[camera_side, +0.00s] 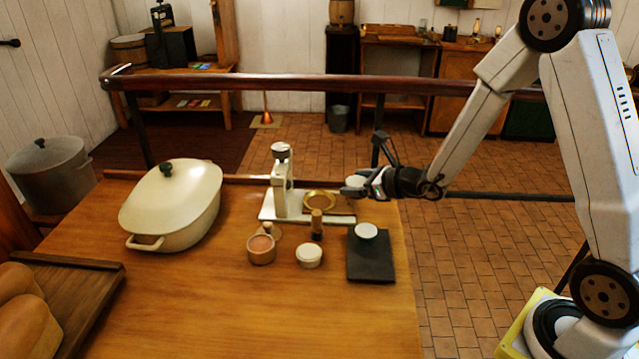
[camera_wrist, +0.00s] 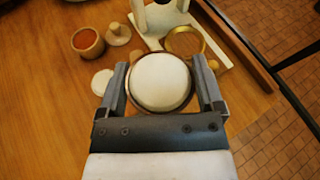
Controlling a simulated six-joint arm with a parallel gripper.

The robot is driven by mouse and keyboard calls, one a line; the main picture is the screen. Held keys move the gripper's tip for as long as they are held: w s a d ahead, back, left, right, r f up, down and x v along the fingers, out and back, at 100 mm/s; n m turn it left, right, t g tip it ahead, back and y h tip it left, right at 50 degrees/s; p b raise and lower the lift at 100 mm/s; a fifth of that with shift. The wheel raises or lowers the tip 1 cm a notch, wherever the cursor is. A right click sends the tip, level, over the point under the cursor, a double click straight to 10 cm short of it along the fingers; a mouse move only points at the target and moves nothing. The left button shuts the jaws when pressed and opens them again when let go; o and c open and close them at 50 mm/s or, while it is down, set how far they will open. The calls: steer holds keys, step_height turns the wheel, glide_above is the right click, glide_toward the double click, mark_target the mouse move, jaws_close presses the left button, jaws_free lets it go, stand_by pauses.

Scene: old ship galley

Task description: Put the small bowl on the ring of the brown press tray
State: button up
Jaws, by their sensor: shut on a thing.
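My gripper (camera_wrist: 162,92) is shut on the small bowl (camera_wrist: 160,80), a round white thing with a brown rim, held between its two fingers. In the side view my gripper (camera_side: 366,187) holds the bowl (camera_side: 355,181) in the air, just right of the ring. The brass ring (camera_side: 333,203) lies on the press's flat base (camera_side: 290,213), which looks cream-white rather than brown. In the wrist view the ring (camera_wrist: 203,47) shows beyond the bowl, partly hidden by it. The press's upright (camera_side: 281,185) stands at the left of the base.
A dark board (camera_side: 371,263) carries a white round thing (camera_side: 366,231). A large lidded pan (camera_side: 170,205) is left. A rail (camera_side: 300,85) runs behind.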

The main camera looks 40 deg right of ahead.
mark_target(309, 195)
steer(key=shift+w+d+r+m+h, duration=0.35)
steer(key=shift+w+m+h, duration=0.2)
steer(key=shift+m+h, duration=0.2)
steer(key=shift+w+d+f, duration=0.2)
steer(key=shift+w+f, duration=1.35)
steer(key=shift+w, duration=0.7)
steer(key=shift+w+d+f, duration=0.15)
steer(key=shift+w+f, duration=1.45)
steer(key=shift+w, duration=0.65)
steer(key=shift+w+d+f, duration=0.2)
steer(key=shift+w+f, duration=1.35)
steer(key=shift+w, duration=0.7)
steer(key=shift+w+f, duration=0.25)
steer(key=shift+f, duration=1.55)
steer(key=shift+f, duration=0.35)
steer(key=o, duration=1.1)
steer(key=shift+s+f, duration=0.1)
steer(key=shift+c, duration=0.2)
